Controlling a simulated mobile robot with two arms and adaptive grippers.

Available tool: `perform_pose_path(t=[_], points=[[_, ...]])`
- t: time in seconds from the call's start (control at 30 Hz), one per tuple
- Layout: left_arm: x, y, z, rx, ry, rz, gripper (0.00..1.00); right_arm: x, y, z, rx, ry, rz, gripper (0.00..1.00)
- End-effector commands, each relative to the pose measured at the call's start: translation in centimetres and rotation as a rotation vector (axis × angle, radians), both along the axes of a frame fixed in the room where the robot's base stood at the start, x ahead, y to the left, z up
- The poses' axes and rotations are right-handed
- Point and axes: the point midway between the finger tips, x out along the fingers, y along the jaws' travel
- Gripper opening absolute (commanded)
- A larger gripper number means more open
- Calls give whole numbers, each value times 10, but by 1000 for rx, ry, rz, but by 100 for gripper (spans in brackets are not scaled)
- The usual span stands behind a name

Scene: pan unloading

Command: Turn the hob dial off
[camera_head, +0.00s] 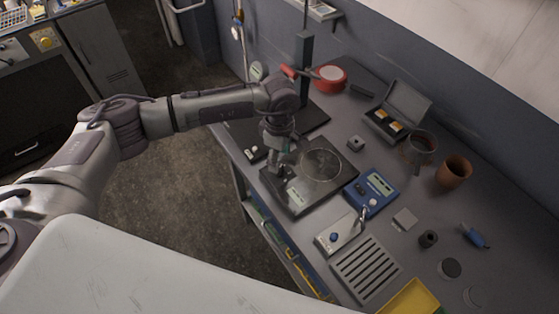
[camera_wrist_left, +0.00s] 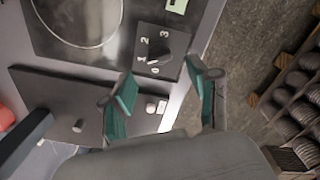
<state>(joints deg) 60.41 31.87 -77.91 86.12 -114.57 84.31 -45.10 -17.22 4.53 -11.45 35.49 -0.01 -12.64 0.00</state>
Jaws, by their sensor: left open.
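The black hob (camera_head: 318,192) sits near the front edge of the bench, with a thin ring marked on its top. In the left wrist view the hob's plate (camera_wrist_left: 118,43) fills the top left, and its dark dial (camera_wrist_left: 153,55) sits on a panel marked 0, 1, 2 and 3. I cannot clearly tell which mark the dial points to. My left gripper (camera_head: 277,166) hangs over the hob's front left corner and hides the dial in the head view. Its teal-padded fingers (camera_wrist_left: 166,86) are open and empty, apart from the dial. My right gripper is not in view.
A second black device (camera_head: 309,118) with a post stands to the left of the hob. A blue meter (camera_head: 371,192) and a grey box with a lever (camera_head: 341,232) are close on the right. A slotted grey plate (camera_head: 365,268) and a brown pot (camera_head: 453,171) are farther right.

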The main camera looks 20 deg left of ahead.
Motion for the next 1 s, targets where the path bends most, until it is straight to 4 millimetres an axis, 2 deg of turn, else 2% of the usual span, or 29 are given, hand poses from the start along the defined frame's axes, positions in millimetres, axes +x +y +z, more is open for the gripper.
perform_pose_path(t=[0.1,0.3,0.67,1.0], points=[[-1,0,-19,2,4,1,60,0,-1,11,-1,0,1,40],[0,-1,-42,-1,1,1,60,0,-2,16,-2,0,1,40],[0,-1,-47,-1,-1,0,60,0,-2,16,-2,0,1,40],[0,-1,-47,-2,-1,0,4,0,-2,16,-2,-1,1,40]])
